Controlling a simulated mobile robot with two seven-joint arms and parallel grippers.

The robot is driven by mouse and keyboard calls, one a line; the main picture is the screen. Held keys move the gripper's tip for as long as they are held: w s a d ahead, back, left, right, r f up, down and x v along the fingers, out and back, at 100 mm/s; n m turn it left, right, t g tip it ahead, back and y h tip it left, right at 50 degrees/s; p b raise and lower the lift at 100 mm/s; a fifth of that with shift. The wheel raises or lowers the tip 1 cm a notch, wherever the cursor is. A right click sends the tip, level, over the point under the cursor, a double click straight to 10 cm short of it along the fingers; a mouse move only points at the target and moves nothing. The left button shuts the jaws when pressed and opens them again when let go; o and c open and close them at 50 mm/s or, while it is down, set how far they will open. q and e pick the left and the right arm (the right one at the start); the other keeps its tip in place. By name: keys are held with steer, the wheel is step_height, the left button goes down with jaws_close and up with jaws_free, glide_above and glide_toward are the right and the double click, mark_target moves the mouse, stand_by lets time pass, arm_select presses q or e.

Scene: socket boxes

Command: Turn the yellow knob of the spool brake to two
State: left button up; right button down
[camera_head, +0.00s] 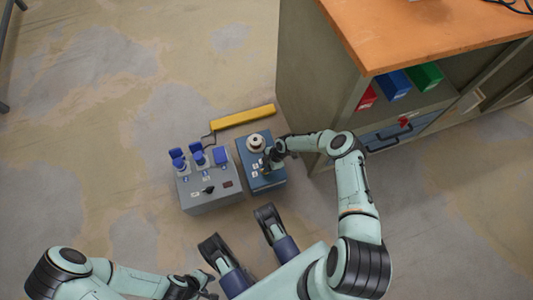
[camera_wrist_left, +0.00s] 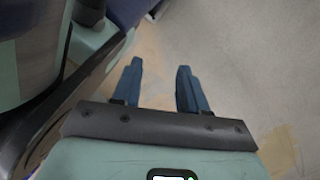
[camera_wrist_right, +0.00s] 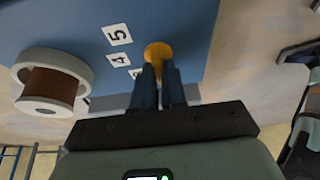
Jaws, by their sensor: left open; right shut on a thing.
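The spool brake is a blue box (camera_head: 263,178) on the floor, with a brown and white spool (camera_head: 255,142) on its far part. In the right wrist view the spool (camera_wrist_right: 52,82) is at the left. White labels (camera_wrist_right: 118,35) beside the knob read 5 and 4, with a third partly hidden. The yellow knob (camera_wrist_right: 157,52) shows just beyond the fingertips. My right gripper (camera_wrist_right: 159,72) is shut on the knob; its fingers hide part of it. My left gripper (camera_wrist_left: 158,68) is open and empty over bare floor, away from the boxes; it shows at the bottom in the head view.
A grey box (camera_head: 210,190) with blue socket covers stands directly left of the blue box. A yellow bar (camera_head: 242,116) lies behind them. A cabinet with an orange top (camera_head: 430,35) stands at the right. The floor at the left is clear.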

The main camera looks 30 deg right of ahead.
steer(key=shift+d, duration=0.15)
steer(key=c, duration=1.2)
jaws_free()
arm_select(q)
steer(key=shift+t, duration=0.8)
steer(key=w, duration=0.1)
steer(key=w+r+p, duration=0.1)
steer(key=w, duration=0.1)
steer(key=w+r+p, duration=0.1)
steer(key=shift+w+d+r, duration=0.15)
steer(key=shift+w+d, duration=0.1)
steer(key=shift+w, duration=0.05)
arm_select(e)
steer(key=v, duration=0.7)
steer(key=shift+r, duration=0.2)
